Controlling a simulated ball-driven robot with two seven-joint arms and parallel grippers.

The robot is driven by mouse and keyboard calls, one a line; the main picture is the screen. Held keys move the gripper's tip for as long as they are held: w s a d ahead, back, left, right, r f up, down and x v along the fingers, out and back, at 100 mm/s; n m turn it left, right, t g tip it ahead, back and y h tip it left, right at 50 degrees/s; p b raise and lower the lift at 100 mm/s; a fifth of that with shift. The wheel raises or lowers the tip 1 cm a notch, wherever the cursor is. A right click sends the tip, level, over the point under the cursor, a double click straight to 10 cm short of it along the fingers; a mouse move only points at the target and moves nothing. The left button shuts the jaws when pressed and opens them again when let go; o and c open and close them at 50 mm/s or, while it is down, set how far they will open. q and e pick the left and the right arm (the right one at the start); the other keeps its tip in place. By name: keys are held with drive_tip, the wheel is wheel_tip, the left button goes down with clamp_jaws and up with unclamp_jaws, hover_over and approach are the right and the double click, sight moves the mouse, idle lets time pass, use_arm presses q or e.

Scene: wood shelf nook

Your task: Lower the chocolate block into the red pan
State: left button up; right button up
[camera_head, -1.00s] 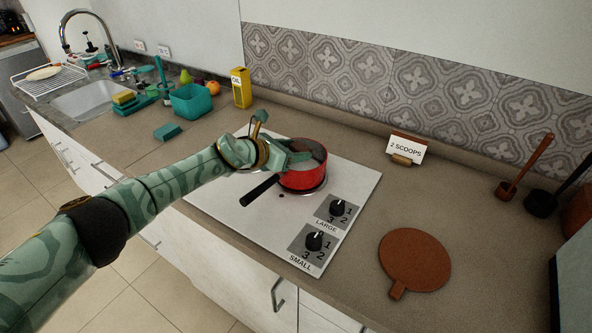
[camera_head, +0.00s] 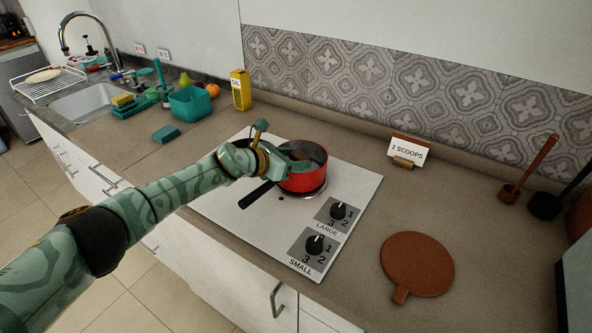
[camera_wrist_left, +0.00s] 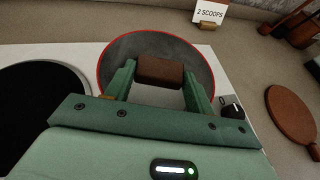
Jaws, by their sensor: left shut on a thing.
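The red pan (camera_head: 305,183) stands on the white stove top, its black handle pointing to the front left. In the left wrist view, the pan (camera_wrist_left: 120,50) shows its red rim and grey inside. My left gripper (camera_head: 298,160) reaches over the pan from the left. In the wrist view, the gripper (camera_wrist_left: 160,76) is shut on the brown chocolate block (camera_wrist_left: 160,71), which lies across between its fingers over the pan's opening. I cannot tell whether the block touches the pan's bottom. My right gripper is not in view.
Stove knobs (camera_head: 316,244) sit in front of the pan. A dark round burner (camera_wrist_left: 40,108) lies beside it. A brown round board (camera_head: 417,263) lies to the right, and a "2 SCOOPS" card (camera_head: 408,149) stands behind. A teal bin (camera_head: 190,101) and yellow oil box (camera_head: 240,90) are at the left.

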use_arm(q)
drive_tip(key=shift+f, duration=0.1)
drive_tip(key=o, duration=1.1)
drive_tip(key=shift+f, duration=0.1)
drive_tip(key=shift+c, duration=0.2)
drive_tip(key=shift+s, duration=0.1)
